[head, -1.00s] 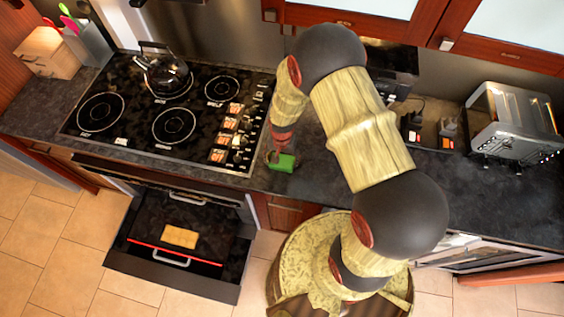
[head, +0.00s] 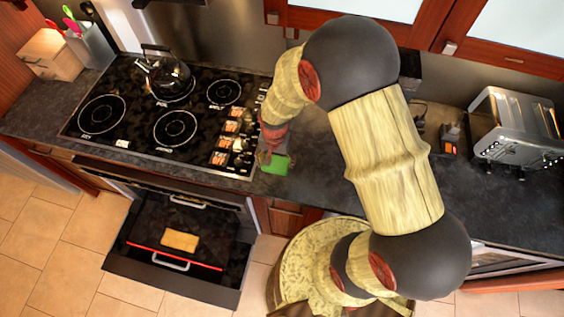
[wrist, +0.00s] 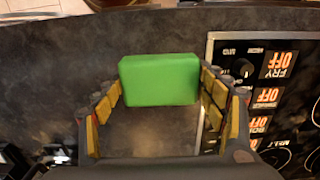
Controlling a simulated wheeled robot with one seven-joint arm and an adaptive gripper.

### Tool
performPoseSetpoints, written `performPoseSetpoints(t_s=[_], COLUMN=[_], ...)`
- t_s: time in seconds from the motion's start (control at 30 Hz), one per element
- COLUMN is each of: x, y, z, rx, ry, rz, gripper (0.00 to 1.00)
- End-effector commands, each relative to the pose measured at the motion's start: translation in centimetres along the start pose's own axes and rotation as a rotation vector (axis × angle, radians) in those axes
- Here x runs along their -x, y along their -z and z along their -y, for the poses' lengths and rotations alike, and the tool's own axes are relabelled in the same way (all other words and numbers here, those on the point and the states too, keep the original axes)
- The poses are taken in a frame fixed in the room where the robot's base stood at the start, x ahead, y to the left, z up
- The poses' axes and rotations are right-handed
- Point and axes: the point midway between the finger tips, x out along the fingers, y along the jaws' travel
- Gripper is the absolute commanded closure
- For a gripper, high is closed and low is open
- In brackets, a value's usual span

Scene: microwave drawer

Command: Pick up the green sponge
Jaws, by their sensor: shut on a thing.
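The green sponge (head: 276,165) shows in the head view just right of the cooktop, over the dark counter by its front edge. In the wrist view the sponge (wrist: 160,79) is a bright green block between the tips of my gripper's two fingers. My gripper (head: 270,154) points down at the sponge in the head view and partly covers it. In the wrist view my gripper (wrist: 162,90) is shut on the sponge, one finger at each end. I cannot tell whether the sponge is touching the counter.
The black cooktop (head: 137,127) with a kettle (head: 165,78) is left of my gripper. An open drawer (head: 135,268) holding a tan item (head: 180,241) sticks out below it. A toaster oven (head: 517,130) stands on the counter (head: 495,200) at the right.

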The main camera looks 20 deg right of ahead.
Motion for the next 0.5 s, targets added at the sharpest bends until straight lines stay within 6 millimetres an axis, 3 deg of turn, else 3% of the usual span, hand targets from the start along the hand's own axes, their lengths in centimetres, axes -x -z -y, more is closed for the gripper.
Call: performPoseSetpoints(t_s=[0.07, 0.3, 0.5], x=[1.6, 3.5, 4.6], y=[-1.3, -5.8, -7.9], z=[0.7, 2.8, 3.8], rx=[0.005, 0.004, 0.002], ry=[0.002, 0.001, 0.001], rz=[-0.002, -0.001, -0.001], gripper=[0.42, 0.42, 0.42])
